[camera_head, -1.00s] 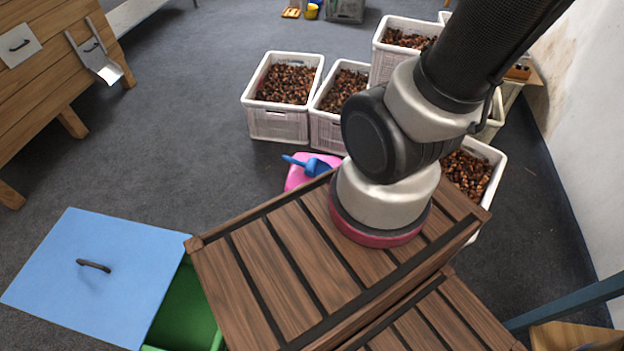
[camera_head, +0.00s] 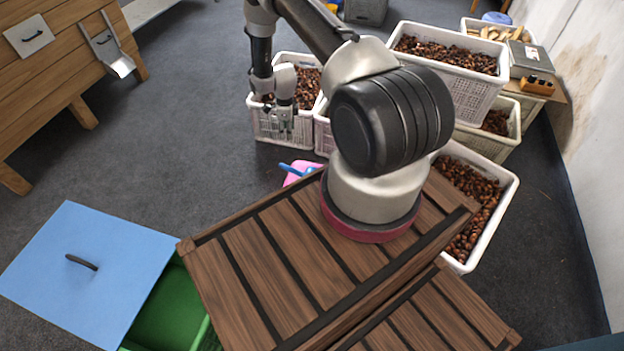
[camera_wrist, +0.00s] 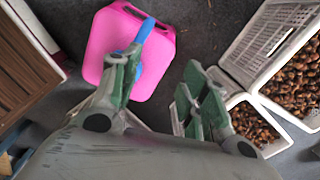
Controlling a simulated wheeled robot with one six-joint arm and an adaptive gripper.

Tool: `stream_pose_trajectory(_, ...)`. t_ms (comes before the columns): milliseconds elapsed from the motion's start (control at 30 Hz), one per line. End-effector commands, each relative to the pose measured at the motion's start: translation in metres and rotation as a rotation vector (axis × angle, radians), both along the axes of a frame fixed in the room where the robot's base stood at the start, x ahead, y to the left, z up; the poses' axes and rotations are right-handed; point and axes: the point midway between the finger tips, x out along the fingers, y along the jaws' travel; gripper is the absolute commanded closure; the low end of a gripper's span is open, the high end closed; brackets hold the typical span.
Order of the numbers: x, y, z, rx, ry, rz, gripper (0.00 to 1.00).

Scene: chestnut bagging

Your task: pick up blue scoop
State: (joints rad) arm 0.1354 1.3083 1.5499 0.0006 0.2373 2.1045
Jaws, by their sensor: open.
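The blue scoop (camera_head: 291,170) lies on a pink container (camera_head: 297,181) on the floor, just beyond my wooden slatted top, which hides part of both. In the wrist view the scoop's blue handle (camera_wrist: 145,31) sticks up over the pink container (camera_wrist: 98,47), and one finger covers its lower part. My gripper (camera_head: 280,129) hangs pointing down, above and a little beyond the scoop in the head view. In the wrist view my gripper (camera_wrist: 160,92) has its fingers spread, with grey floor showing between them. The scoop is beside the left finger; contact cannot be told.
White crates of chestnuts (camera_head: 277,127) stand behind and right of the pink container. One shows close to the right finger in the wrist view (camera_wrist: 272,140). A green bin (camera_head: 172,308) with a blue lid (camera_head: 88,268) stands at the lower left.

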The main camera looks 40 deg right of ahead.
Motion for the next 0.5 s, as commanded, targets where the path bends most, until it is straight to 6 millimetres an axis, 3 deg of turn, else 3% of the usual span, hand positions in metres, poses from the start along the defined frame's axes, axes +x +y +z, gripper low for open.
stream_pose_trajectory(33, -0.015, 0.000, -0.036, 0.005, 0.018, -0.065, 0.55)
stream_pose_trajectory(100, -0.029, -0.001, -0.072, 0.008, 0.029, -0.147, 0.55)
stream_pose_trajectory(200, -0.046, -0.001, -0.108, 0.011, 0.038, -0.231, 0.55)
stream_pose_trajectory(500, -0.060, -0.001, -0.153, 0.013, 0.044, -0.295, 0.55)
